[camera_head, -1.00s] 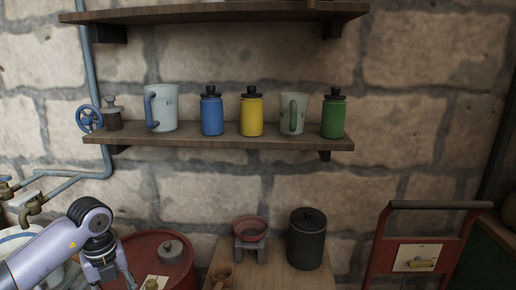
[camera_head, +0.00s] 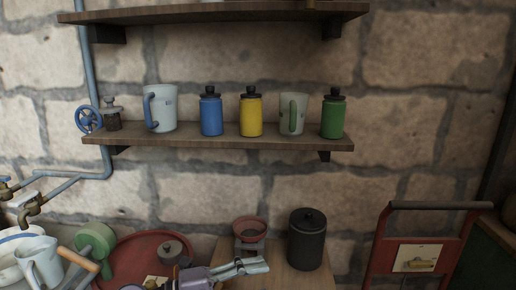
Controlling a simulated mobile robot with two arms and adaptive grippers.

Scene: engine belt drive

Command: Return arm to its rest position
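My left gripper (camera_head: 262,266) is low in the head view, at the bottom middle, lying sideways with its fingers pointing right. It is in front of the wooden table (camera_head: 292,282) and just below the small red bowl (camera_head: 250,228) on its stand. Its fingers look close to each other, but the angle does not show whether they are open or shut. I see no object clearly held in them. Most of the arm behind it is cut off by the bottom edge. My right gripper is not in view.
A black lidded canister (camera_head: 307,240) stands right of the gripper. A red hand truck (camera_head: 375,262) stands at right. The wall shelf (camera_head: 220,142) holds mugs and jars.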

